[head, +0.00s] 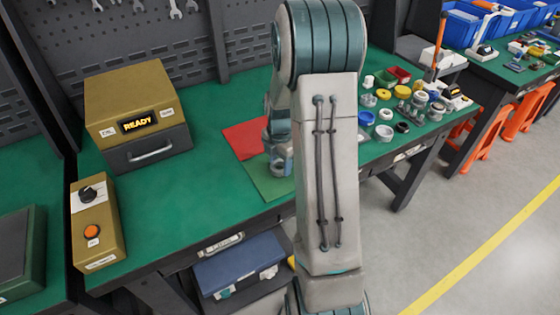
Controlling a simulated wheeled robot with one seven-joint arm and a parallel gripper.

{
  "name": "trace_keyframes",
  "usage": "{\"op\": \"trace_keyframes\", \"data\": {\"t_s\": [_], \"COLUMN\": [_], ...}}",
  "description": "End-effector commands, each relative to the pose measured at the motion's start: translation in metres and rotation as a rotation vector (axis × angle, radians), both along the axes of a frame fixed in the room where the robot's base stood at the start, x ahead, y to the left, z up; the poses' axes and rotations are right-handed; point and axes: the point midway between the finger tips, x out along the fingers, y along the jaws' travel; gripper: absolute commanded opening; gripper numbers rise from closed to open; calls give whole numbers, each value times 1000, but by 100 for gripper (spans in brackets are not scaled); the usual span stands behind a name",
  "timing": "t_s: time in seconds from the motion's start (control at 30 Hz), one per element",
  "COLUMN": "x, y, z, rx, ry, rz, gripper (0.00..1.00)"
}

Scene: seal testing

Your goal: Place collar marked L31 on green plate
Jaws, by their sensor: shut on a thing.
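The green plate (264,182) lies flat on the bench, partly covered from view by my arm. My gripper (280,168) points down over this plate, just left of my forearm. It is shut on a small part that is mostly hidden by the fingers and the arm. I cannot make out its shape or read any L31 marking. I cannot tell whether the part touches the plate. A red plate (244,138) adjoins the green one on its far side.
A gold box with a READY display (141,124) and a control box with an orange button (93,231) stand at left. Several loose rings and parts (384,132) crowd the right end of the green bench (200,205). The bench between is clear.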

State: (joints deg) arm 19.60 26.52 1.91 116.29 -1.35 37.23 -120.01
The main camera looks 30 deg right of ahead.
Motion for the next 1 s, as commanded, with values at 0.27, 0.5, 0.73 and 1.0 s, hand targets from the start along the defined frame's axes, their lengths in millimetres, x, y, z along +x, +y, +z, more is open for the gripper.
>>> {"op": "trace_keyframes", "data": {"t_s": [0.27,0.5,0.73,1.0], "x": [0,0,1,1], "y": [0,0,0,-1], "z": [-3,-3,7,62], "rx": [0,0,-1,-3], "ry": [0,0,-3,-7], "rz": [0,0,0,1], "gripper": [58,71,71,71]}}
